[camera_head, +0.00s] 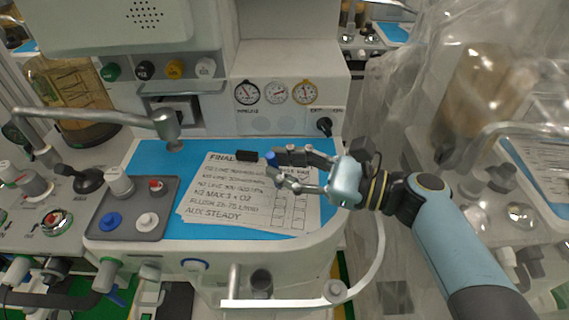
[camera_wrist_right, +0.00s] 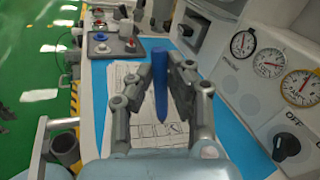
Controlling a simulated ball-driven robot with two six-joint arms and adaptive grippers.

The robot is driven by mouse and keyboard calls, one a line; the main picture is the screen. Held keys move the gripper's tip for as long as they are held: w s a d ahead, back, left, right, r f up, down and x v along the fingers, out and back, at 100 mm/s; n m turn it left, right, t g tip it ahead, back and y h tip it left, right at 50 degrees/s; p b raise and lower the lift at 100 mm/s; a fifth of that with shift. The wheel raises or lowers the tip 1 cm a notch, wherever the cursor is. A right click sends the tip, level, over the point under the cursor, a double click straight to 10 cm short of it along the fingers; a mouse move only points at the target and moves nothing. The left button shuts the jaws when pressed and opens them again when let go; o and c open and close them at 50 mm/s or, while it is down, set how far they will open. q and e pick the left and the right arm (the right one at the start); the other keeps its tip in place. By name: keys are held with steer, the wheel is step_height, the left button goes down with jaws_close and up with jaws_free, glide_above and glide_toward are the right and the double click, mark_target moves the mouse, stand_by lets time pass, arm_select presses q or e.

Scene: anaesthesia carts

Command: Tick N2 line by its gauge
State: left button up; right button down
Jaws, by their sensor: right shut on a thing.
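My right gripper (camera_head: 275,172) is shut on a blue pen (camera_wrist_right: 159,80), which points down towards the sheet in the right wrist view. In the head view only the pen's blue end (camera_head: 270,158) shows between the fingers. The printed checklist sheet (camera_head: 225,188) lies on the blue mat, headed "FINAL", with columns of boxes at its right. My gripper hides part of its upper right. I cannot tell whether the tip touches the paper. Three round gauges are on the panel behind: a dark-rimmed one (camera_head: 247,92), a pale one (camera_head: 276,92) and a yellow-rimmed one (camera_head: 305,91).
A grey tray (camera_head: 150,190) with knobs stands left of the sheet on the blue mat (camera_head: 150,155). A black knob (camera_head: 324,125) juts from the panel. Clear plastic sheeting (camera_head: 400,110) hangs at the right.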

steer(key=shift+f+b, duration=0.5)
steer(key=shift+f, duration=0.1)
stand_by(0.7)
steer(key=shift+s+d, duration=0.1)
steer(key=shift+d, duration=0.4)
stand_by(1.0)
steer(key=shift+p, duration=0.3)
step_height(320, 180, up, 7)
steer(key=p, duration=0.6)
steer(key=shift+p, duration=0.35)
